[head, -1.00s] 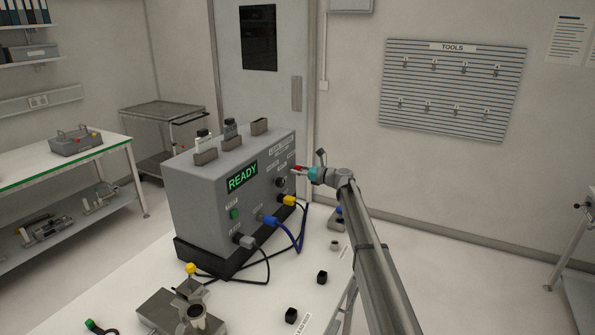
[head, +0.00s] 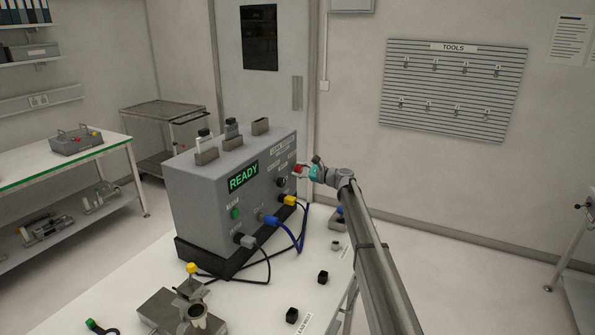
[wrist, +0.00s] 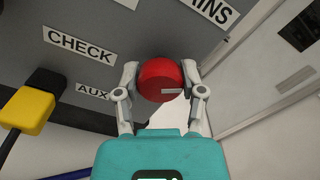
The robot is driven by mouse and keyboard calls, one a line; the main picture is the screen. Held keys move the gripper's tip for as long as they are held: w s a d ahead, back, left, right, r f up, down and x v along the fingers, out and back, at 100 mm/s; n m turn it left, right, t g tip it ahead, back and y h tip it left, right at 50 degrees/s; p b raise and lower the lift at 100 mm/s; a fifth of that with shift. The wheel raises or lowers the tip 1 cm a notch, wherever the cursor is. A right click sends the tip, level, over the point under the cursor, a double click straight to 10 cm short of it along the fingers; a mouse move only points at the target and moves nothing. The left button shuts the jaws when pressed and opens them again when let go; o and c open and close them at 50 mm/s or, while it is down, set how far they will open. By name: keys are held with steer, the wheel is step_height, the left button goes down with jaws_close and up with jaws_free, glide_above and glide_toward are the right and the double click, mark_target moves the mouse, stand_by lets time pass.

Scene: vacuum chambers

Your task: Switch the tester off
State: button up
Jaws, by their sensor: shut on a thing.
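The tester (head: 195,205) is a grey box on a dark base on the bench, its green READY display (head: 243,176) lit. A round red knob (wrist: 158,80) is on its front panel, beside a label of which only "INS" shows in the wrist view. My gripper (head: 301,170) is at the right end of that panel. In the wrist view its two fingers (wrist: 160,84) are shut on the red knob, one on each side. The knob also shows in the head view (head: 297,168), partly covered by the fingers. A pale mark shows on its face.
Yellow (head: 290,200), blue (head: 270,221) and grey (head: 245,240) plugs with cables stick out of the panel below. The yellow plug (wrist: 32,103) is left of my gripper in the wrist view. Small black blocks (head: 292,315) lie on the bench (head: 250,300).

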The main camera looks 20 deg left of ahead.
steer(key=n, duration=0.6)
steer(key=shift+d+f, duration=0.1)
steer(key=n, duration=0.5)
steer(key=shift+n, duration=0.3)
steer(key=o, duration=1.1)
steer(key=shift+d, duration=0.1)
steer(key=shift+c, duration=0.2)
steer(key=shift+o, duration=0.5)
steer(key=d, duration=1.2)
steer(key=shift+s, duration=0.45)
